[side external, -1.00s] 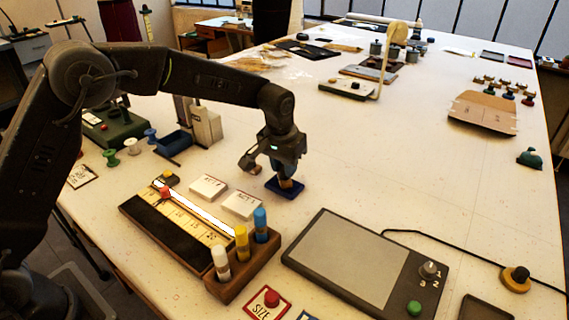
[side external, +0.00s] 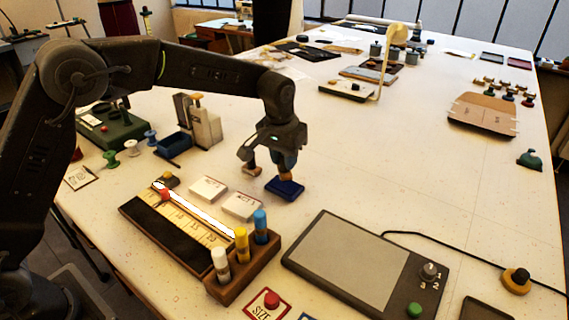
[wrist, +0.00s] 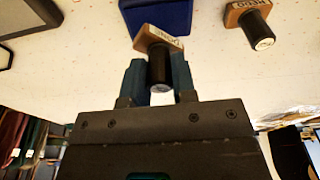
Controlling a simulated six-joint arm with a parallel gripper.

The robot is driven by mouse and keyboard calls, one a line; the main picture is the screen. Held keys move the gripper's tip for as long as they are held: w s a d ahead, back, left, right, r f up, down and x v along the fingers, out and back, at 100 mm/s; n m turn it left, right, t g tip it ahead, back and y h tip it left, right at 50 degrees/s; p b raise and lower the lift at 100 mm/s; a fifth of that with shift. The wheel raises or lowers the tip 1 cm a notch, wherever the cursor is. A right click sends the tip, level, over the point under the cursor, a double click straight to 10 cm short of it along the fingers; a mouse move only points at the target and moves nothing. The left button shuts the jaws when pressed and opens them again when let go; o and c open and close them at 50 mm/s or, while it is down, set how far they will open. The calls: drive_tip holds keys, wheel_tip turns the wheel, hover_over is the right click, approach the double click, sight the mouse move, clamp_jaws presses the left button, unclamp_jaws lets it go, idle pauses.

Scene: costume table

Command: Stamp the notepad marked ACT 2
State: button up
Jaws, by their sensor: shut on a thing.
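My gripper (side external: 285,162) is shut on a stamp (wrist: 160,62) with a dark round handle and a wooden head. The stamp is just above the blue ink pad (side external: 285,189), which also shows in the wrist view (wrist: 155,14). I cannot tell whether they touch. Two white notepads lie left of the pad: one farther left (side external: 208,188) and one nearer (side external: 241,206). Both bear ACT lettering; I cannot read the numbers surely.
A second stamp (wrist: 248,22) stands beside the pad. A wooden rack of colored markers (side external: 246,270) and a ruler tray (side external: 175,225) lie in front of the notepads. A grey tablet (side external: 350,262) is at the front right.

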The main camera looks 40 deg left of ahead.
drive_tip(key=shift+r, duration=2.1)
drive_tip(key=shift+a, duration=0.1)
drive_tip(key=s+a, duration=1.3)
drive_tip(key=a, duration=0.1)
drive_tip(key=shift+w+a+f, duration=0.1)
drive_tip(key=shift+a+f, duration=0.05)
drive_tip(key=shift+f, duration=2.85)
drive_tip(key=shift+f, duration=0.6)
